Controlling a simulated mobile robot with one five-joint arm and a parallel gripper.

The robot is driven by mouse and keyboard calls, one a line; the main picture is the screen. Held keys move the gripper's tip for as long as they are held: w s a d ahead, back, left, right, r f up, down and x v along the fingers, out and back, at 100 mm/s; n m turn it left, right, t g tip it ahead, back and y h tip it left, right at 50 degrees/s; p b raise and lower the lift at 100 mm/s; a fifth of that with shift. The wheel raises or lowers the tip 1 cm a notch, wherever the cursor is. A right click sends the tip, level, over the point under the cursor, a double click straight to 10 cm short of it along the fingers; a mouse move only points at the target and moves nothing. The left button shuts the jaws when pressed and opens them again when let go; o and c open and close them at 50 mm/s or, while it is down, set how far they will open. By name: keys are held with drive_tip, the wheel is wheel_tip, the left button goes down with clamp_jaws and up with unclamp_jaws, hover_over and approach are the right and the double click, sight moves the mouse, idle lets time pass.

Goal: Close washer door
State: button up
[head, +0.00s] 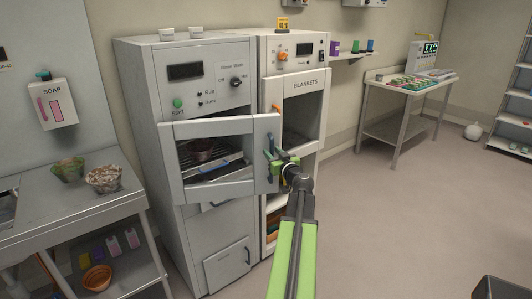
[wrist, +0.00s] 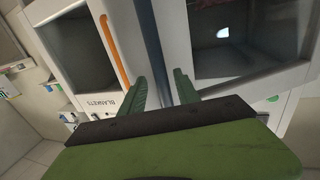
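The washer (head: 208,58) is the pale grey cabinet with a dark display, a green Start button and a wash mode knob. Its framed glass door (head: 222,126) stands partly open, its right end out in front of the blankets cabinet. The door's dark blue upright handle (head: 268,165) is at that right end. My gripper (head: 277,160) is at the handle. In the wrist view, the green fingers of my gripper (wrist: 160,88) are apart, with the blue handle bar (wrist: 150,45) running between them. Whether either finger touches the bar is unclear. A dark red bowl (head: 200,149) sits on the rack inside.
The blankets cabinet (head: 298,86), with an orange handle (head: 276,118), stands against the washer's right side. A steel counter (head: 60,205) with two bowls is at left. A side table (head: 402,92) stands at the back right.

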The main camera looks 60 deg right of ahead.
drive_tip(key=shift+w+a, duration=0.1)
clamp_jaws()
idle(1.2)
